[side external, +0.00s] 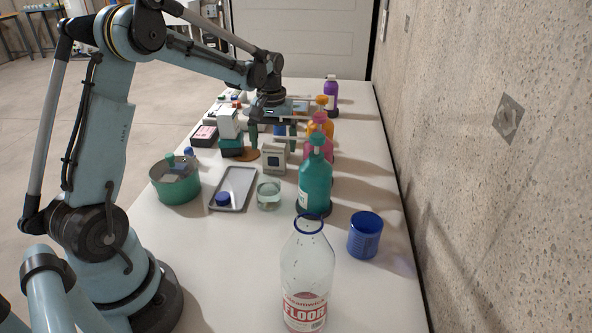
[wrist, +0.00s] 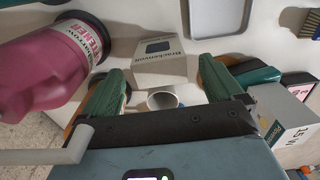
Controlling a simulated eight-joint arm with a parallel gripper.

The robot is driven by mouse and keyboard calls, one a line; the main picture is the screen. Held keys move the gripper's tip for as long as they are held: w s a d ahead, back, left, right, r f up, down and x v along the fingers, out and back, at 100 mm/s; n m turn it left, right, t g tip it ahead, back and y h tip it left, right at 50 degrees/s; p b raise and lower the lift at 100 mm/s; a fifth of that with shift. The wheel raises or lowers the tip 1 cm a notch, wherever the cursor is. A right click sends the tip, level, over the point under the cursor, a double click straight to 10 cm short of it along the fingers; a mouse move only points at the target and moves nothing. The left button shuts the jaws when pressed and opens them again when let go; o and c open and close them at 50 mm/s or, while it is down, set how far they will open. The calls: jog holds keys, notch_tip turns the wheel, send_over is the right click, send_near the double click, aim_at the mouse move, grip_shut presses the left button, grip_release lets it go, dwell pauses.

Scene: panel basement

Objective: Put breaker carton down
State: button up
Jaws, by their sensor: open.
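The breaker carton (side external: 275,158) is a small pale box with a dark window on its front. It stands upright on the white table, and in the wrist view the carton (wrist: 165,66) shows just beyond the fingertips. My gripper (side external: 272,139) is behind the carton in the side view, low over the table. Its two green fingers are spread apart, and in the wrist view the gripper (wrist: 160,85) has no carton between its fingers. The opening of a small white cup (wrist: 162,100) shows between the fingers, partly hidden by the gripper.
A pink bottle (wrist: 40,75) stands close to the left finger in the wrist view. A grey tray (side external: 233,190), a glass bowl (side external: 269,195), a teal bottle (side external: 314,180) and a green pot (side external: 175,184) surround the carton. A white-and-teal stack (side external: 231,133) is left of the gripper.

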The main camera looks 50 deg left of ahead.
notch_tip(320, 180, up, 8)
jog(key=shift+f, duration=0.1)
jog(key=shift+r, duration=0.35)
jog(key=c, duration=0.8)
